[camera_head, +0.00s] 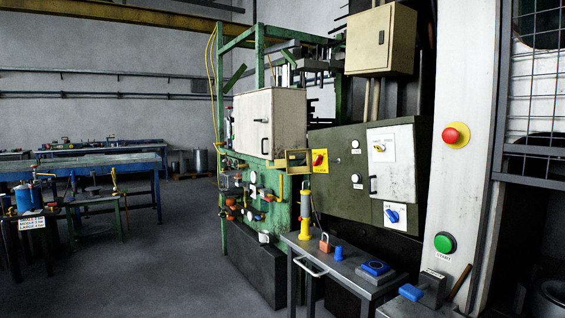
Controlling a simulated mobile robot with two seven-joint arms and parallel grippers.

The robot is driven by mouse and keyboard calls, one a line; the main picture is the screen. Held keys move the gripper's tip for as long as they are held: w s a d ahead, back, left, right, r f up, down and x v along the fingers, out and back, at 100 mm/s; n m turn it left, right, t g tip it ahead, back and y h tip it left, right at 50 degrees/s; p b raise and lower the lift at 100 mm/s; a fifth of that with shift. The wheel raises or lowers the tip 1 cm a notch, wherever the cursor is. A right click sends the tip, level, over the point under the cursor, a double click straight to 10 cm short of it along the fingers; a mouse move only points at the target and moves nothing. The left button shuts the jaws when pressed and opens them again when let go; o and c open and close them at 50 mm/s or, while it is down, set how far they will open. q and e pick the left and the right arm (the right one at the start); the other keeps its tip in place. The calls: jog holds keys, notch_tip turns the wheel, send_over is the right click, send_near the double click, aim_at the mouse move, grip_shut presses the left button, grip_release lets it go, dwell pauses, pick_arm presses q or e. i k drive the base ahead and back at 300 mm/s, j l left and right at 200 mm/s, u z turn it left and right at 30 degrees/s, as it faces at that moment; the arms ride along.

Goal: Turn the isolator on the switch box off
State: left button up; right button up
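A wide grey-green switch box (338,194) stands right of centre, with several controls on its front. A red rotary handle on a yellow plate (320,161), which looks like the isolator, is at its upper left; its handle looks tilted, and its labels are too small to read. A yellow knob (379,148) sits on a white door (396,177) at the right. A blue knob (392,215) sits on a white plate below. Neither of my grippers is in view.
A grey metal table (322,264) below the box holds a red padlock (324,243), a blue peg (338,253) and a blue-topped block (376,268). A pillar at right carries a red button (455,135) and a green button (444,243). Open floor (165,265) lies left.

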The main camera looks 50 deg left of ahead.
aim_at(318, 161)
jog(key=u, duration=1.25)
